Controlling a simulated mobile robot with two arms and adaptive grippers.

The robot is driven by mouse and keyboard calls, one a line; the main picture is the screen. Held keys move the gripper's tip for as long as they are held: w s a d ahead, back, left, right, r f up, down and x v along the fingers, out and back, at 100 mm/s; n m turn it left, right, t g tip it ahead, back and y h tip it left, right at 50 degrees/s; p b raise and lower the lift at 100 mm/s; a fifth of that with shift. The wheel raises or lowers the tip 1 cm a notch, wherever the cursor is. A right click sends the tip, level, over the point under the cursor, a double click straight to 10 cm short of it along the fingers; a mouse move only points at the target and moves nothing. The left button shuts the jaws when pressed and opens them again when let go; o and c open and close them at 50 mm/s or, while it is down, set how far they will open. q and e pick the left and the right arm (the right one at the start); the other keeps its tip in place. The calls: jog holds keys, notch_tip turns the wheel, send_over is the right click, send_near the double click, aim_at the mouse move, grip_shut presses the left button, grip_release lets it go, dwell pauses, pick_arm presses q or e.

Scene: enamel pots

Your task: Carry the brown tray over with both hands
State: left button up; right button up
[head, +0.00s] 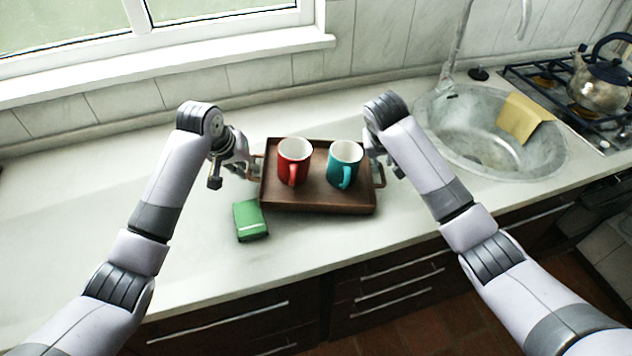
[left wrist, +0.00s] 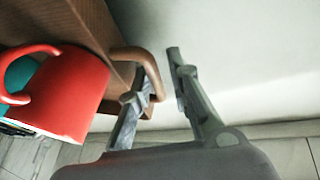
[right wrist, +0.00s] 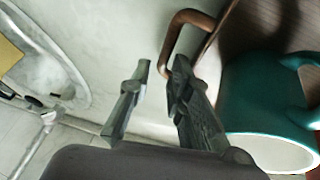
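The brown tray (head: 320,203) lies on the counter and carries a red mug (head: 293,165) and a teal mug (head: 344,165). My left gripper (head: 248,165) is at the tray's left handle. In the left wrist view its fingers (left wrist: 162,75) are open, one on each side of the handle's outer bar (left wrist: 154,72). My right gripper (head: 384,167) is at the right handle (head: 379,176). In the right wrist view its fingers (right wrist: 159,72) are open, with the handle bar (right wrist: 170,45) near the gap. Whether the fingers touch either handle is unclear.
A green box-like item (head: 250,220) lies just front-left of the tray. The sink (head: 475,135), with a yellow cloth (head: 522,118) on its rim, is to the right. A kettle (head: 600,82) stands on the stove beyond. The counter on the left is clear.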

pick_arm(q)
jog(key=shift+o, duration=0.9)
jog(key=shift+r, duration=0.1)
pick_arm(e)
jog(key=shift+o, duration=0.9)
pick_arm(q)
jog(key=shift+s+r, duration=0.1)
jog(key=shift+r, duration=0.2)
jog(key=v, duration=0.7)
pick_arm(e)
jog(key=v, duration=1.2)
pick_arm(q)
jog(key=shift+s+r, duration=0.1)
jog(key=shift+r, duration=0.1)
